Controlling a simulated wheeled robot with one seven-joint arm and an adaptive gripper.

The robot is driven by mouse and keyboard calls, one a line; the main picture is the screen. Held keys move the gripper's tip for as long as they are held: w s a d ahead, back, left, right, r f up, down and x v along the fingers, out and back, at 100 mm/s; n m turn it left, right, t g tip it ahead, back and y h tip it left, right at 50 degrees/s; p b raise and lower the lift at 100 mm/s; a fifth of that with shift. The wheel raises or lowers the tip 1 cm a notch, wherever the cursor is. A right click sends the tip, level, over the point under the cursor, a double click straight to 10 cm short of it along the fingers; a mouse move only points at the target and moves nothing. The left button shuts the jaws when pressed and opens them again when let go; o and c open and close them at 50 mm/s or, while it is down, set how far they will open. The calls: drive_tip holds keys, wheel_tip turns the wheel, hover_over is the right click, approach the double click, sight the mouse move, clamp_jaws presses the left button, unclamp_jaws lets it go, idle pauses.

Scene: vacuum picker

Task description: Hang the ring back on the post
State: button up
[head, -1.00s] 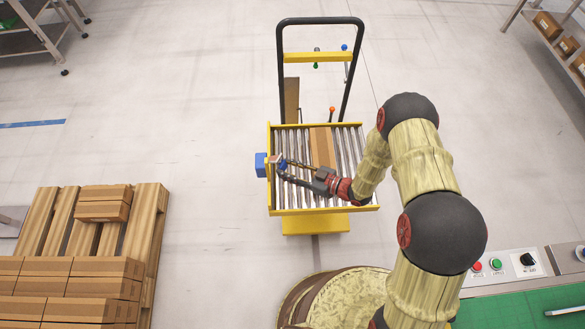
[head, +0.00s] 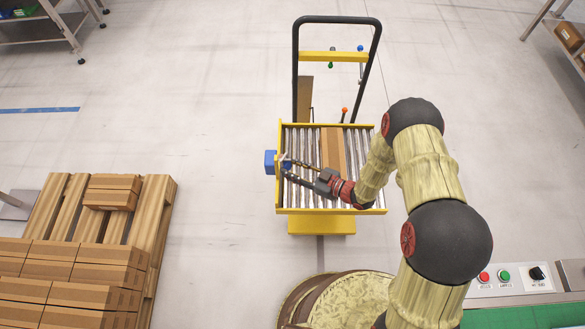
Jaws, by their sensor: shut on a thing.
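My gripper (head: 284,168) reaches left across a yellow-framed roller cart (head: 331,211), its fingertips at the cart's left rail. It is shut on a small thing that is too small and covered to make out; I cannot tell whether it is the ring. A blue box (head: 270,162) sits on the outside of that rail, just left of the fingertips; I cannot tell whether they touch it. No ring or post can be clearly picked out. Thin rods with a green knob (head: 331,65), a blue knob (head: 360,48) and an orange knob (head: 345,110) stand near the cart's handle.
A brown carton (head: 333,147) lies on the rollers, right of my fingers. The black handle frame (head: 296,70) rises behind. A wooden pallet (head: 160,215) with cartons stands left. A button panel (head: 510,279) is at lower right. The floor between pallet and cart is clear.

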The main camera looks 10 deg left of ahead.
drive_tip(key=o, duration=1.3)
drive_tip(key=shift+d, duration=0.1)
drive_tip(key=v, duration=1.1)
drive_tip(key=shift+d+r, duration=0.15)
drive_tip(key=shift+d, duration=0.25)
